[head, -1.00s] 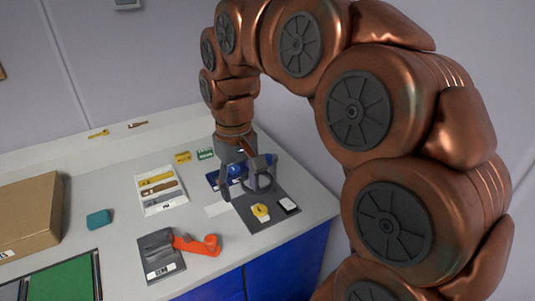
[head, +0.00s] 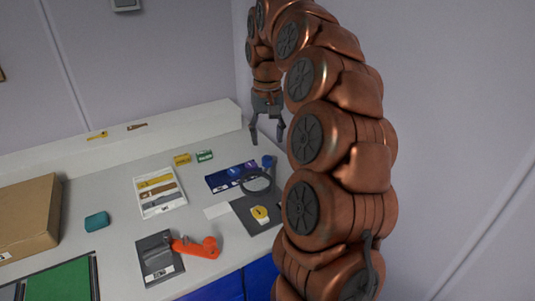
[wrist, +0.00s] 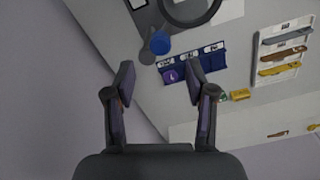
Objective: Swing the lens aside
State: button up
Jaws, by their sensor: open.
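The lens is a dark round ring (head: 257,183) on a short arm with a blue knob (head: 267,162). It stands at the right part of the bench, over the rear edge of a dark mat (head: 243,208). In the wrist view the ring (wrist: 190,12) is cut by the top edge, with the blue knob (wrist: 160,44) below it. My gripper (head: 266,141) is open and empty, above and behind the lens, apart from it. In the wrist view its fingers (wrist: 160,76) stand wide apart, with the knob beyond them.
A blue tray with labelled slots (head: 231,176) lies left of the lens. A yellow item (head: 260,213) sits on the mat. Left are a white tray of tools (head: 160,190), an orange tool (head: 197,247), a teal block (head: 96,221) and a cardboard box (head: 28,215).

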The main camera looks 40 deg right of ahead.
aim_at(267, 157)
jog(key=shift+f+p, duration=0.55)
jog(key=shift+f, duration=2.6)
grip_shut()
